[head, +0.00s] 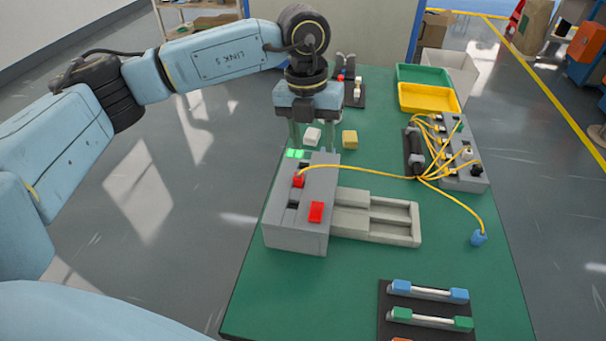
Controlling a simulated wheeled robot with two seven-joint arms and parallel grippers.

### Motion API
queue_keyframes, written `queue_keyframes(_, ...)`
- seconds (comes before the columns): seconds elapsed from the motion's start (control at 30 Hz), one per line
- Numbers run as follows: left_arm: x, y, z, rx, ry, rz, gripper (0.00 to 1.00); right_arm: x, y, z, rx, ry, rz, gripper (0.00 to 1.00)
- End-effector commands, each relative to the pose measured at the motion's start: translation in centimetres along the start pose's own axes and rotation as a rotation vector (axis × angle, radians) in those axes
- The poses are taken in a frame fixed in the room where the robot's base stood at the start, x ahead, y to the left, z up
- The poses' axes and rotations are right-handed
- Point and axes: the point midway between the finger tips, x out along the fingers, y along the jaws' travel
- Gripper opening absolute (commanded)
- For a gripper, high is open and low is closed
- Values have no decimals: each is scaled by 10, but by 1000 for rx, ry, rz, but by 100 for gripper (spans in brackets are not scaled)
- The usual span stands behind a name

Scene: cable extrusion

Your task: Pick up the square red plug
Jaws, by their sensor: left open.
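A small red plug (298,181) sits in a slot on top of the grey box (295,237), with a yellow cable (355,169) running from it to the right. A larger flat red block (316,212) is on the box's front right part; I cannot tell whether it is a button. My left gripper (315,140) is open and points down behind the box, beyond the red plug. Its fingertips are partly hidden behind the box's far edge, and I see nothing held. My right gripper is not in view.
A white block (312,136) and a yellow block (349,138) lie near the left gripper. A grey socket unit (464,155) with several yellow cables stands at right. A blue plug (478,238) lies on the green table (480,290). Green and yellow trays (430,98) are behind.

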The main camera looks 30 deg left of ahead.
Motion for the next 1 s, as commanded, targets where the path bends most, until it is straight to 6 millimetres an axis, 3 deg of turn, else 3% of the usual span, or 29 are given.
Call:
queue_keyframes(0.03, -6, 12, 5, -24, -14, 47, 47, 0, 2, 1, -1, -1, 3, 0)
queue_keyframes(0.17, -6, 26, 10, -55, -25, 105, 47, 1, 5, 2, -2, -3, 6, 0)
queue_keyframes(0.5, 55, 33, 11, -54, -24, 107, 47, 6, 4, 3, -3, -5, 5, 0)
queue_keyframes(0.77, 75, 36, 12, -54, -24, 106, 47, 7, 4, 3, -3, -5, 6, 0)
queue_keyframes(1.0, 109, 45, 16, -53, -23, 104, 47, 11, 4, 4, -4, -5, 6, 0)
